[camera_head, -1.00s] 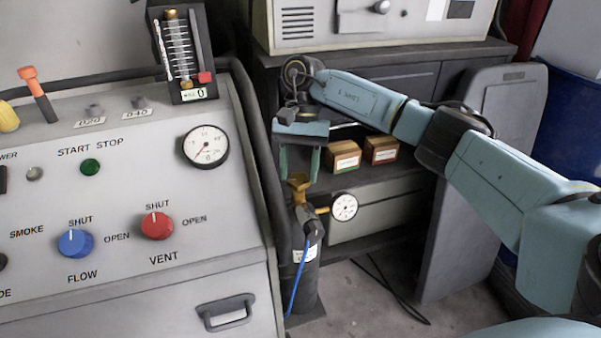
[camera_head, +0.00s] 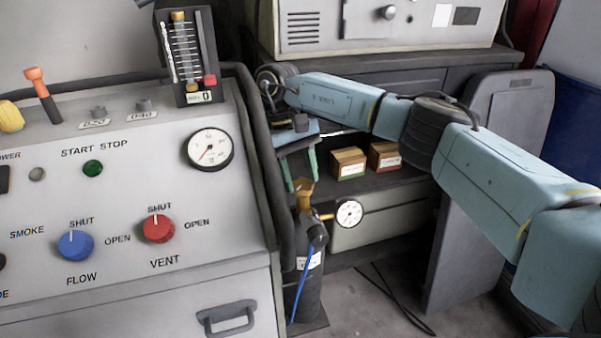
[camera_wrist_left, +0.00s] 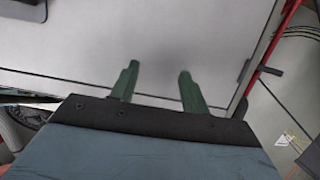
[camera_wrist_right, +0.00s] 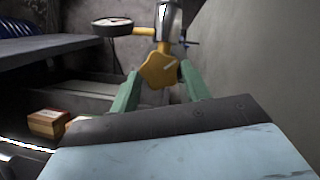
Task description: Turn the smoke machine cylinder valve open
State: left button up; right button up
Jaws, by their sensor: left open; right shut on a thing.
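The black smoke machine cylinder (camera_head: 308,280) stands on the floor just right of the grey console. Its brass valve knob (camera_head: 304,190) is on top, with a small pressure gauge (camera_head: 349,213) on the right and a blue hose on its front. My right gripper (camera_head: 303,184) reaches down from above and is shut on the valve knob. In the right wrist view the yellow knob (camera_wrist_right: 159,70), with a pale mark on it, sits between the green fingers (camera_wrist_right: 159,85). My left gripper (camera_wrist_left: 157,80) is open and empty, in front of a plain grey panel; it is outside the head view.
The console (camera_head: 130,200) has a blue FLOW knob (camera_head: 75,244) and a red VENT knob (camera_head: 158,229), both near SHUT. Two small boxes (camera_head: 348,163) stand on the shelf behind the cylinder. A dark panel (camera_head: 490,190) stands to the right.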

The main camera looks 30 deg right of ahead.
pick_arm(q)
jog(key=shift+f, duration=0.15)
pick_arm(e)
jog(key=shift+n, duration=0.3)
jog(key=o, duration=1)
jog(key=shift+r, duration=0.1)
jog(key=shift+w+r, duration=0.1)
jog(key=shift+r, duration=0.1)
jog(key=p+v, duration=0.2)
jog(key=v, duration=0.1)
jog(key=shift+a+r, duration=0.1)
pick_arm(q)
jog(key=s+a+f+g+y+p, duration=0.1)
jog(key=s+a+f+g+y, duration=0.2)
jog(key=s+f+g, duration=0.6)
jog(key=shift+s+a+n, duration=0.4)
jog(key=shift+s+a, duration=0.3)
jog(key=shift+a, duration=0.35)
pick_arm(e)
jog(key=shift+v, duration=1.85)
